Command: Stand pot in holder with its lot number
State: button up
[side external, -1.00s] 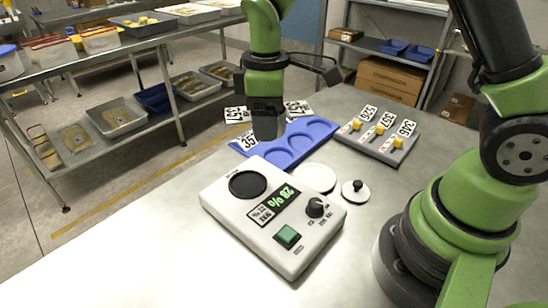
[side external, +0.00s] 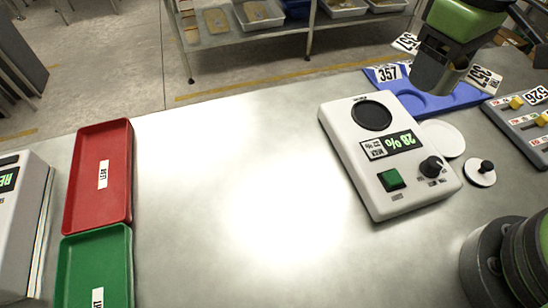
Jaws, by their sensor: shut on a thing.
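My gripper (side external: 440,75) hangs at the upper right over the blue holder (side external: 462,99), which has round recesses. My gripper is shut on a small greyish pot (side external: 453,78), mostly hidden between the fingers. The pot is at or just above the holder; I cannot tell whether it touches. A card reading 357 (side external: 387,73) lies at the holder's left end. A tilted number card (side external: 484,79) is at its right, and another card (side external: 406,42) is behind; their numbers are hard to read.
A white device (side external: 385,155) showing 28 % stands in front of the holder. A white disc (side external: 443,138) and a knobbed lid (side external: 481,173) lie beside it. A grey slider panel (side external: 520,125) is at right. Red (side external: 123,180) and green (side external: 124,265) trays are left. The table's middle is clear.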

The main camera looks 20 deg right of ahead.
jog(key=s+a+f+n, duration=0.2)
jog(key=a+n, duration=0.1)
jog(key=a, duration=0.3)
jog(key=s+a+f+n, duration=0.1)
jog(key=s+a+n, duration=0.1)
jog(key=a+n, duration=0.3)
jog(key=n, duration=0.4)
send_near(315, 236)
notch_tip(315, 236, down, 7)
jog(key=shift+r, duration=0.1)
jog(key=o, duration=1)
